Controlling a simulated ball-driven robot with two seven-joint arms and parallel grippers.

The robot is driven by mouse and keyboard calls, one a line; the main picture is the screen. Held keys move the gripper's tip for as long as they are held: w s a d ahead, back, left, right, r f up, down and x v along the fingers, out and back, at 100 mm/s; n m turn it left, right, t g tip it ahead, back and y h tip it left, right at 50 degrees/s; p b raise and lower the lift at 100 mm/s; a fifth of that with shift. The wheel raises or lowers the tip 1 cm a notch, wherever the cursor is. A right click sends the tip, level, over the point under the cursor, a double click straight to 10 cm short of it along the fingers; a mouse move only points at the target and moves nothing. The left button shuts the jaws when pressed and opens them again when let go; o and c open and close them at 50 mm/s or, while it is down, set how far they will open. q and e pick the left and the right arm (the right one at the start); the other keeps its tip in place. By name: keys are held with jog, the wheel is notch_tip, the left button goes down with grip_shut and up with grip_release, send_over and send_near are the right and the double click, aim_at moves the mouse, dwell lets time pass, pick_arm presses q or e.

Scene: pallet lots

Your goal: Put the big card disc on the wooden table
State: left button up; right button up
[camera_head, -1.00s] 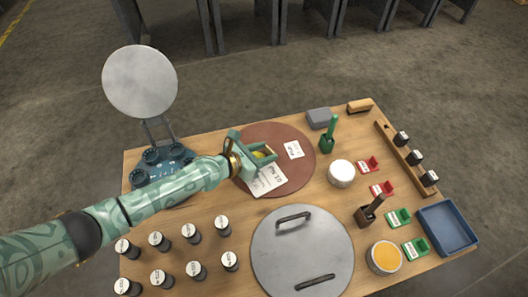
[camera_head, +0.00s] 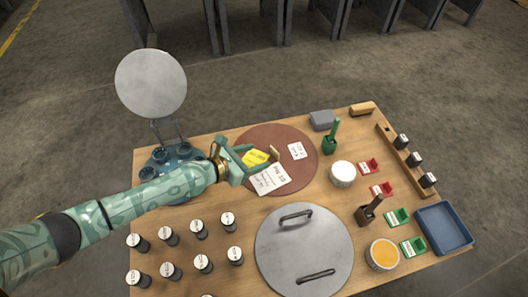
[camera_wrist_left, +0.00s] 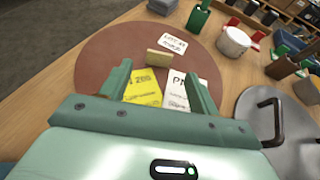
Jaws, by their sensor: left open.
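A large reddish-brown disc (camera_head: 255,135) lies flat on the wooden table (camera_head: 205,222), at its far middle. On the disc lie a yellow card (camera_head: 255,157), a larger white printed card (camera_head: 272,180) and a small white card (camera_head: 297,150). A small tan block (camera_head: 274,152) stands beside the yellow card. My left gripper (camera_head: 253,161) is open and empty over the disc's left part. In the left wrist view, its fingers (camera_wrist_left: 158,88) straddle the yellow card (camera_wrist_left: 144,88) and part of the white card (camera_wrist_left: 179,92); the tan block (camera_wrist_left: 158,58) is beyond them. My right gripper is not visible.
A grey metal lid (camera_head: 302,250) with two handles lies in front of the disc. Several black cylinders (camera_head: 198,228) stand front left. White (camera_head: 342,173) and orange-topped (camera_head: 382,254) tubs, brushes and a blue tray (camera_head: 443,228) are right. A round-plate stand (camera_head: 165,150) is back left.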

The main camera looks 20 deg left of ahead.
pick_arm(q)
jog(key=p+v, duration=0.1)
jog(key=v, duration=0.4)
jog(key=shift+s+r, duration=0.1)
jog(key=shift+s+a+r, duration=0.1)
jog(key=shift+s+a, duration=0.2)
jog(key=shift+s, duration=0.1)
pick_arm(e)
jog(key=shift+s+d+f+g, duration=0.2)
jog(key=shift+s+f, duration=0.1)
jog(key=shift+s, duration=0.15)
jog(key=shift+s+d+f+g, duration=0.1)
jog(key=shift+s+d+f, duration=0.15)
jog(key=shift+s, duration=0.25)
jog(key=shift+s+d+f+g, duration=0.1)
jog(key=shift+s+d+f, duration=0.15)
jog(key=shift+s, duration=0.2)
